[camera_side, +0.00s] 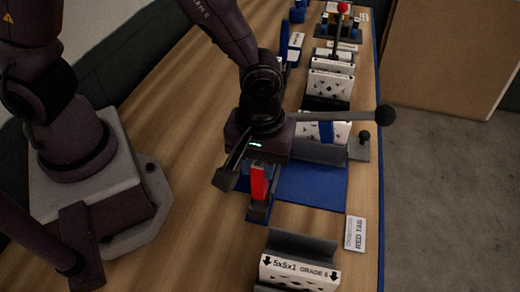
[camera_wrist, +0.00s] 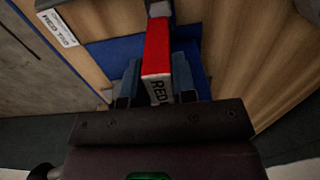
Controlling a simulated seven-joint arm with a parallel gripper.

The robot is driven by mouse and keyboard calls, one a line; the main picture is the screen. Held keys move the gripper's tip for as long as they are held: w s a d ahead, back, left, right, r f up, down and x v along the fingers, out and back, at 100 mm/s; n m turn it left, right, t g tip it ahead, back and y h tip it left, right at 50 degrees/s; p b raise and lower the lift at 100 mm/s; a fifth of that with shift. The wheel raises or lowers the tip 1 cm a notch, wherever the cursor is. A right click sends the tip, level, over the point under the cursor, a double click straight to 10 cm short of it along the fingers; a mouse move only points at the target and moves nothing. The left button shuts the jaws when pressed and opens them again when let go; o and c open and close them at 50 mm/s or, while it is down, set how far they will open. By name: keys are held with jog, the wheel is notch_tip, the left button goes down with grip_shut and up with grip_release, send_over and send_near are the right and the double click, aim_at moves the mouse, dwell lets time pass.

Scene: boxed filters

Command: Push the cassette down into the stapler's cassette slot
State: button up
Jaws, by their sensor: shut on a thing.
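The cassette is a red block (camera_side: 259,181) with a white end marked RED. In the wrist view the red cassette (camera_wrist: 156,48) lies lengthwise in the middle, its labelled end toward me. My gripper (camera_wrist: 157,85) is shut on it, with blue-grey parts close on both sides; I cannot tell clearly which are fingers and which belong to the stapler. In the side view a blue-grey part (camera_side: 258,211), seemingly the stapler, is just below the red block. The slot itself is hidden, so I cannot tell how deep the cassette sits.
A blue mat (camera_side: 315,187) lies under the work. White filters (camera_side: 331,82) stand behind. A rod with a black ball (camera_side: 385,115) reaches right. Bare wood lies left.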

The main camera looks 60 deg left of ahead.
aim_at(260, 185)
jog(key=shift+f, duration=0.85)
jog(key=shift+f, duration=2.25)
dwell(0.5)
jog(key=o, duration=1)
notch_tip(260, 185, up, 13)
jog(key=shift+f, duration=0.1)
